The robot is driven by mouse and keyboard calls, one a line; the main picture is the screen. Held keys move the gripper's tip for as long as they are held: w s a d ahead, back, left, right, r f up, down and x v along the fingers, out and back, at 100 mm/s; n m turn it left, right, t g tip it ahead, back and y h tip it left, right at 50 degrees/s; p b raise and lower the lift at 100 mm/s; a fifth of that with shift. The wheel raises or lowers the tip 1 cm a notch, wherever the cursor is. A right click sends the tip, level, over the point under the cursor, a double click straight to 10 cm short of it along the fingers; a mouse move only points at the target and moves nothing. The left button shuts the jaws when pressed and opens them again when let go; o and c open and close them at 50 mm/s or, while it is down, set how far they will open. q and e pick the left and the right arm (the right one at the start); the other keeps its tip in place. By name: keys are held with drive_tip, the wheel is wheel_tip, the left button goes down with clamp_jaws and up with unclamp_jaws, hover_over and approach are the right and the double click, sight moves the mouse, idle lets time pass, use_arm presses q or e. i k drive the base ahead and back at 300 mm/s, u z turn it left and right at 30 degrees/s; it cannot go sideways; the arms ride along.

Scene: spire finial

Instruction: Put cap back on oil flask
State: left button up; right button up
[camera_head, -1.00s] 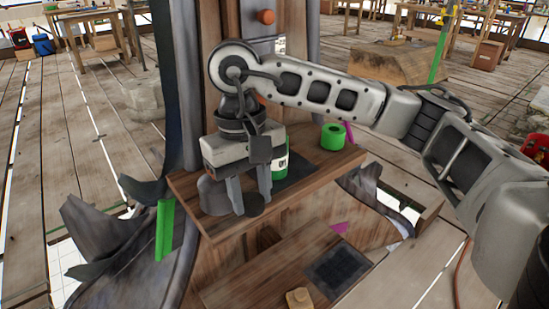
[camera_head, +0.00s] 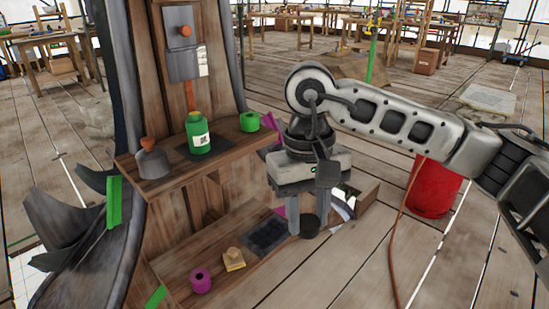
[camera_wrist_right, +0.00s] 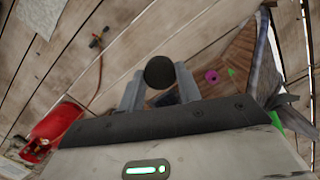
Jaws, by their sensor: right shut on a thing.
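A green flask (camera_head: 199,138) with a white label stands upright on the upper wooden shelf. My right gripper (camera_head: 309,220) is shut on a small dark round cap (camera_head: 311,228), held off to the right of the shelves, apart from the flask. In the right wrist view the cap (camera_wrist_right: 160,72) sits between the fingertips of my right gripper (camera_wrist_right: 160,86), with floor planks behind. My left gripper is out of view.
A grey pot with a brown knob (camera_head: 152,160) and a green roll (camera_head: 249,121) flank the flask. The lower shelf holds a pink roll (camera_head: 201,280), a yellow block (camera_head: 233,260) and a dark mat (camera_head: 265,235). A red container (camera_head: 436,187) stands on the floor at right.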

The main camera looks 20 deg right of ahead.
sight(197, 132)
drive_tip(key=z, duration=0.25)
drive_tip(key=k, duration=0.55)
drive_tip(key=z, duration=0.45)
drive_tip(key=i, duration=1.5)
drive_tip(key=u, duration=0.95)
